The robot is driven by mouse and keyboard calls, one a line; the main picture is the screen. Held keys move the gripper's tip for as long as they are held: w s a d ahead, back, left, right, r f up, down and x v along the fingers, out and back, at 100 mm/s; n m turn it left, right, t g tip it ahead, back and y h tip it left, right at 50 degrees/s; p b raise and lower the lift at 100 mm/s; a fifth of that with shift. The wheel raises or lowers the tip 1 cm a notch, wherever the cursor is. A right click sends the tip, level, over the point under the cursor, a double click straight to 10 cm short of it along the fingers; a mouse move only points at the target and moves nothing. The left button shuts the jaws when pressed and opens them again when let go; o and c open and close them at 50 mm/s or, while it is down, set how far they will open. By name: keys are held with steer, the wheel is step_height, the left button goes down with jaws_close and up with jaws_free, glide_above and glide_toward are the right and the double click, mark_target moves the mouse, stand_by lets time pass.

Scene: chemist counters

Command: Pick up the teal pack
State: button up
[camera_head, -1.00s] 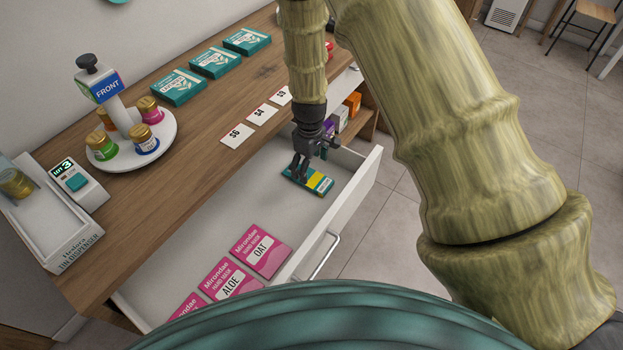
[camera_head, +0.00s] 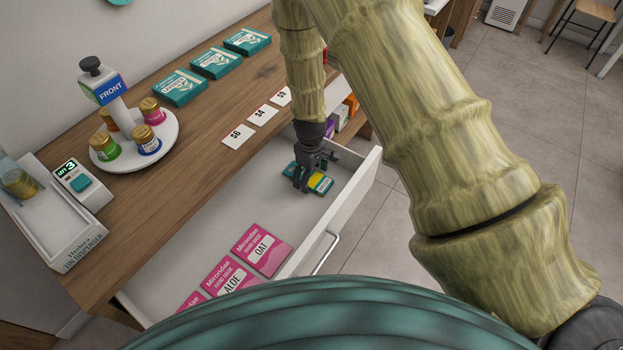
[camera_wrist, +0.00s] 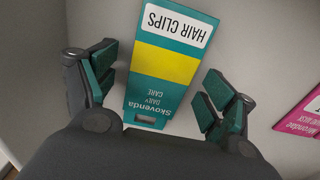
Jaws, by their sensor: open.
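The teal pack (camera_head: 319,184) lies flat in the open white drawer, near its right end in the head view. It has a yellow band and a white label reading "HAIR CLIPS", seen upside down in the wrist view (camera_wrist: 170,65). My gripper (camera_head: 302,182) is over the pack and partly hides it in the head view. In the wrist view my gripper (camera_wrist: 158,98) is open, with one finger on either side of the pack's lower end. Gaps show between both fingers and the pack. I cannot tell the fingertips' exact height above the drawer floor.
Several pink packs (camera_head: 262,249) lie in the near part of the drawer (camera_head: 205,237). The drawer's front wall (camera_head: 352,199) stands close to my gripper. The counter above holds price cards (camera_head: 262,115), teal boxes (camera_head: 216,62), a round tin stand (camera_head: 170,134) and a dispenser (camera_head: 60,225).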

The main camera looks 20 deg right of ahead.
steer(key=c, duration=1.1)
